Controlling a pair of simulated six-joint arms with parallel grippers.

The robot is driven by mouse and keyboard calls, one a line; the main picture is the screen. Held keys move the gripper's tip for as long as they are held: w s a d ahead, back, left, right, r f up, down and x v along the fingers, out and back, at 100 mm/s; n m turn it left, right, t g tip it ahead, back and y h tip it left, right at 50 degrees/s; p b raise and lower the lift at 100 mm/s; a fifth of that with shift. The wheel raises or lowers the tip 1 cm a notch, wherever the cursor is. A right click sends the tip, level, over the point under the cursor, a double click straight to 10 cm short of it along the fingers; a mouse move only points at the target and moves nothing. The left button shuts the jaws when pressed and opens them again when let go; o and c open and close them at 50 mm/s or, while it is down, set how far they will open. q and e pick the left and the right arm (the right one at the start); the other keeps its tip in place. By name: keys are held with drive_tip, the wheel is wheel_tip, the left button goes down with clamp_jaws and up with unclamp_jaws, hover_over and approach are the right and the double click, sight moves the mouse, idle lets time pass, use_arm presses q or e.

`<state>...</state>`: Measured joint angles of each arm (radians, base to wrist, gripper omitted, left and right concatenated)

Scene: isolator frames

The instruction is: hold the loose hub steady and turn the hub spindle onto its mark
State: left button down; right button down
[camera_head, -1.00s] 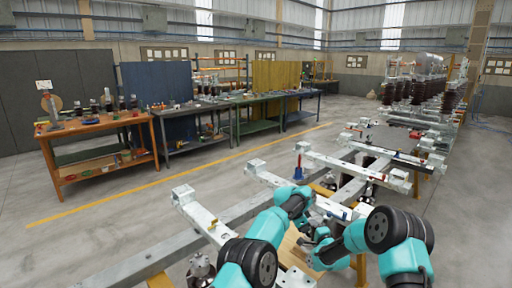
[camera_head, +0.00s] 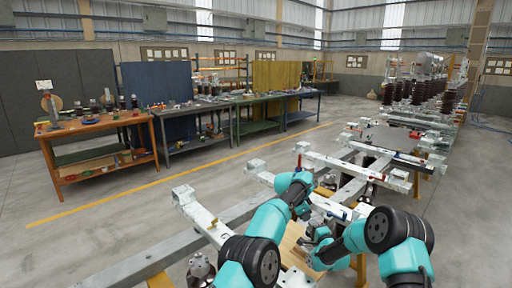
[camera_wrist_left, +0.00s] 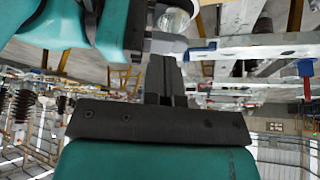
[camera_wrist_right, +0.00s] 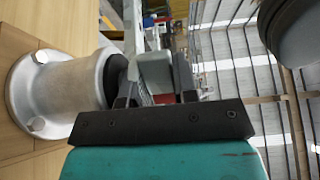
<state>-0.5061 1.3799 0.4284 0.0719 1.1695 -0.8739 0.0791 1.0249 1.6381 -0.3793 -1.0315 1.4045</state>
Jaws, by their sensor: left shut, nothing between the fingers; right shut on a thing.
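A silver hub (camera_wrist_right: 65,97) with a round bolted flange fills the left of the right wrist view, with a dark collar at its end. My right gripper (camera_wrist_right: 155,88) is shut on a pale grey block-like part (camera_wrist_right: 154,68) beside that collar. Which part of the spindle this is, and any mark, I cannot tell. My left gripper (camera_wrist_left: 165,68) is shut and empty. Its tips are close to a grey bar (camera_wrist_left: 166,43), with a round silver part (camera_wrist_left: 178,16) beyond; I cannot tell whether they touch. In the head view the arms largely hide the work spot.
A wooden board (camera_head: 291,240) lies under the arms. White frame beams (camera_head: 205,217) run across the workplace. Another metal hub (camera_head: 201,268) stands at lower left. A red and blue piece (camera_head: 299,162) shows behind my left arm. Workbenches (camera_head: 100,125) stand far off across open floor.

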use_arm(q)
drive_tip(key=shift+r, duration=0.5)
drive_tip(key=shift+f, duration=0.1)
wheel_tip(320, 180, down, 7)
idle(0.7)
drive_tip(key=shift+w+d, duration=0.25)
drive_tip(key=shift+d, duration=0.1)
idle(0.9)
drive_tip(key=shift+a, duration=0.1)
drive_tip(key=shift+s+a, duration=0.2)
drive_tip(key=shift+s, duration=0.05)
